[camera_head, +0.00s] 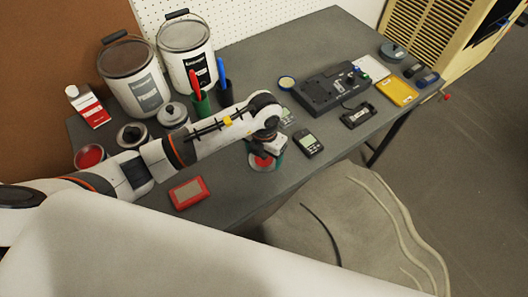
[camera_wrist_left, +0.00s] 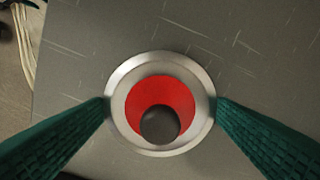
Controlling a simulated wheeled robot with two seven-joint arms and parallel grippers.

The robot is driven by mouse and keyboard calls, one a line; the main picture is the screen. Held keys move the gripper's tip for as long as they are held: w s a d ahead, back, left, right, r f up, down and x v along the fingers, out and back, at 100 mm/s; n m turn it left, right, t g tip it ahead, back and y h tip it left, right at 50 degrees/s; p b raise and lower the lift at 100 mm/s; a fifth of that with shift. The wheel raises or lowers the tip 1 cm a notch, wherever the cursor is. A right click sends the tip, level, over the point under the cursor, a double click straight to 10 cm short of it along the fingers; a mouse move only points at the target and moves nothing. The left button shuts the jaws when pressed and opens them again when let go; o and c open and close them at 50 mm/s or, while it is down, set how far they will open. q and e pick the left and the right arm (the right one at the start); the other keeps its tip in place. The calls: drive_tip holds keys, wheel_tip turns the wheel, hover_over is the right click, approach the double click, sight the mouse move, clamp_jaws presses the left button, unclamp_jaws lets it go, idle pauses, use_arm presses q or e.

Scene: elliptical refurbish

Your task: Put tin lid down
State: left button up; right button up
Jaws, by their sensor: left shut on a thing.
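The tin lid (camera_wrist_left: 190,76) is round, with a silver rim, a red middle and a dark knob. In the left wrist view it sits between the green fingers of my left gripper (camera_wrist_left: 161,106), which touch its rim on both sides. In the head view my left gripper (camera_head: 265,155) is over the front part of the grey table, shut on the lid (camera_head: 262,162), which shows partly as a red disc. I cannot tell whether the lid touches the table top. My right gripper is not in view.
A red box (camera_head: 189,192) lies left of the gripper. A dark meter (camera_head: 307,143) lies to its right. A round red-topped tin (camera_head: 90,156), silver tins and two large paint cans (camera_head: 188,60) stand at the left.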

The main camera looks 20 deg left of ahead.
use_arm(q)
drive_tip(key=shift+f, duration=0.15)
drive_tip(key=o, duration=0.9)
drive_tip(key=shift+o, duration=0.2)
wheel_tip(320, 180, up, 12)
drive_tip(key=shift+r+b, duration=0.25)
drive_tip(key=shift+b, duration=0.15)
drive_tip(key=shift+f, duration=0.1)
